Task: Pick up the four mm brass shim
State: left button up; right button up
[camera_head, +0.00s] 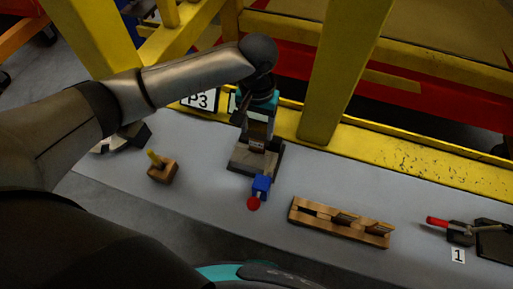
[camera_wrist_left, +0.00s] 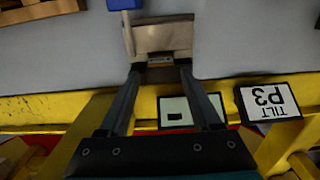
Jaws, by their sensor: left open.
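My left gripper (camera_head: 258,138) reaches in from the left and points down over a grey-brown block (camera_head: 246,159) on the table. In the left wrist view its two fingers (camera_wrist_left: 159,70) are apart, with their tips at the near edge of the block (camera_wrist_left: 163,36). A small brownish, labelled piece (camera_wrist_left: 160,61) shows between the fingertips; it may be a brass shim, but its marking is too small to read. I cannot tell whether the fingers touch it. A wooden rack (camera_head: 310,216) with several dark brown pieces in slots lies to the right. My right gripper is not in view.
A blue part (camera_head: 261,184) with a red knob (camera_head: 253,203) sits at the block's front. A small wooden block (camera_head: 162,171) with a yellow peg stands left. A red-handled tool (camera_head: 438,222) lies right. Yellow rails (camera_head: 400,155) and a P3 sign (camera_head: 199,101) stand behind.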

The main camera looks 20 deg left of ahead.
aim_at(257, 141)
pick_arm(q)
jog(key=shift+s+f, duration=0.15)
jog(key=shift+f, duration=2.8)
jog(key=shift+r, duration=0.1)
grip_shut()
